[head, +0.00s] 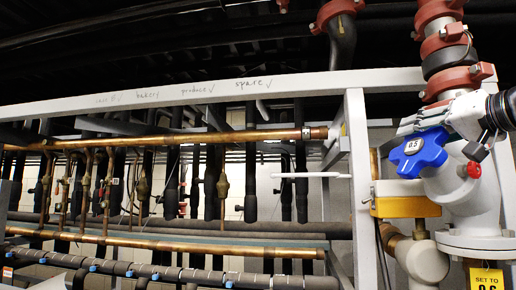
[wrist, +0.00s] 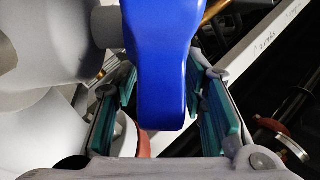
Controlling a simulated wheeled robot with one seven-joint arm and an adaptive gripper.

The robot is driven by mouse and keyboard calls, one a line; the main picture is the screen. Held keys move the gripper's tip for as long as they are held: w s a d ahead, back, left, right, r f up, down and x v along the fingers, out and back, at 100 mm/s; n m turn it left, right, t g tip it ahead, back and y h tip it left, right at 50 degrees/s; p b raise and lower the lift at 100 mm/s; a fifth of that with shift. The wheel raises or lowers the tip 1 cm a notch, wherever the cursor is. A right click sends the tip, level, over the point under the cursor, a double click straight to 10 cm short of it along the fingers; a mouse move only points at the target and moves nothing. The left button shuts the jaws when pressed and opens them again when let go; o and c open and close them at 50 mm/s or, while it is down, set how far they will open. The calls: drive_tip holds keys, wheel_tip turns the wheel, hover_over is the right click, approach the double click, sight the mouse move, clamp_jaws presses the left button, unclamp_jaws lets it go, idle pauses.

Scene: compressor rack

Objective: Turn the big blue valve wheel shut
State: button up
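The big blue valve wheel (head: 419,152) is on the grey-white valve body (head: 468,195) at the right of the head view. It has rounded lobes and a white centre label that reads 0.5. My gripper (head: 445,130) reaches in from the right, at the wheel's upper right side. In the wrist view one blue lobe of the wheel (wrist: 162,70) stands between the teal finger pads of my gripper (wrist: 163,110). The fingers are open on either side of it, with gaps beside the lobe's near end. Whether the far pads touch the lobe is unclear.
A yellow box (head: 405,207) sits just below the wheel. A red knob (head: 474,170) is on the valve body. A yellow SET TO tag (head: 486,278) hangs below. A grey frame post (head: 360,180) stands left of the wheel, with copper pipes (head: 180,138) beyond.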

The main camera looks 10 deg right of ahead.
drive_tip(key=shift+w+a, duration=0.1)
drive_tip(key=shift+w, duration=0.35)
clamp_jaws()
drive_tip(key=b, duration=0.2)
drive_tip(key=shift+f+t+h+b, duration=0.1)
drive_tip(key=shift+t+h+b, duration=0.2)
drive_tip(key=shift+t, duration=0.1)
